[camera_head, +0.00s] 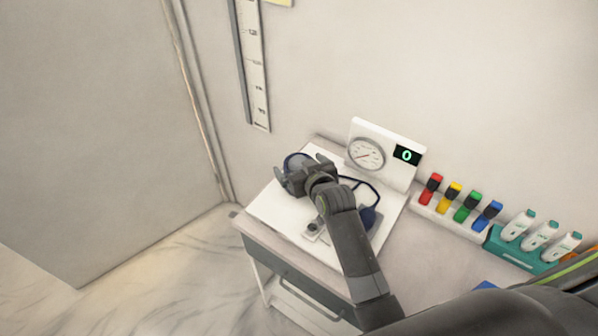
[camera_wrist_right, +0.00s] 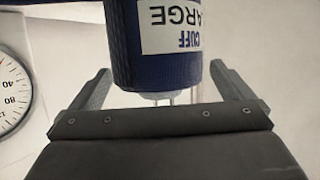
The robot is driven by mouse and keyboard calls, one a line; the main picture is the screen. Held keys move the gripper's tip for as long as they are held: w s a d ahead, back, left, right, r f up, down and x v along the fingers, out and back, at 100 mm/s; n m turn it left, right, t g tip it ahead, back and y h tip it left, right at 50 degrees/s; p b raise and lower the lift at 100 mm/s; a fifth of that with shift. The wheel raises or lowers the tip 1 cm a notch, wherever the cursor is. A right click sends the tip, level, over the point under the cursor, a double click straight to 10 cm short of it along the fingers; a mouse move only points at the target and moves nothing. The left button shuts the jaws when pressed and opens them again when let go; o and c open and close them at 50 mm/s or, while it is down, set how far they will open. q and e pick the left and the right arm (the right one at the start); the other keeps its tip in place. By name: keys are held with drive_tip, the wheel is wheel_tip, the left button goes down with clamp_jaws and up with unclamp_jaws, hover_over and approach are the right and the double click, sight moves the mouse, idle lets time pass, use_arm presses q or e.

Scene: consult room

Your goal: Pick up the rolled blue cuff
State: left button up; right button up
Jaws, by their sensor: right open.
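The rolled blue cuff (camera_wrist_right: 160,72) fills the top middle of the right wrist view, with a white label reading "CUFF LARGE" upside down. It stands between the two fingers of my right gripper (camera_wrist_right: 160,70), with a gap on each side. In the head view, my right gripper (camera_head: 301,167) is over the back left of the white board on the table. Only a blue edge of the cuff (camera_head: 291,159) shows there, the rest being hidden behind the gripper. The gripper is open. My left gripper is not in view.
A dark blue bulb (camera_head: 369,218) with a tube lies on the white board (camera_head: 272,213).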

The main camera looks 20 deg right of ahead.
drive_tip(key=shift+w+f, duration=0.3)
drive_tip(key=shift+w, duration=0.25)
drive_tip(key=c, duration=1.1)
drive_tip(key=shift+r, duration=0.1)
